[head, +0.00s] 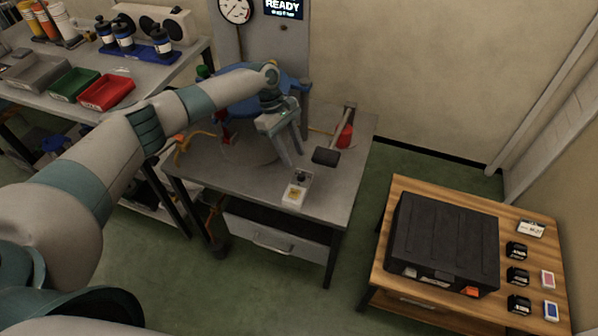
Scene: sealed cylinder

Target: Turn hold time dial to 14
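My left gripper (296,156) reaches down over the metal workbench (335,190), with two fingers that look spread apart and nothing visible between them. Just below the fingertips, near the bench's front edge, sits a small pale box (294,195) with a yellowish face and a dark round knob (302,176). This may be the hold time dial; its markings are too small to read. The fingertips look close to the knob, but I cannot tell whether they touch it. My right gripper is not in view.
A dark-headed mallet (327,156) and a red object (344,136) lie right of my gripper. Behind stand a blue apparatus (240,105), a round gauge (236,10) and a READY screen (283,7). A wooden table (400,205) with a black case (445,240) stands right.

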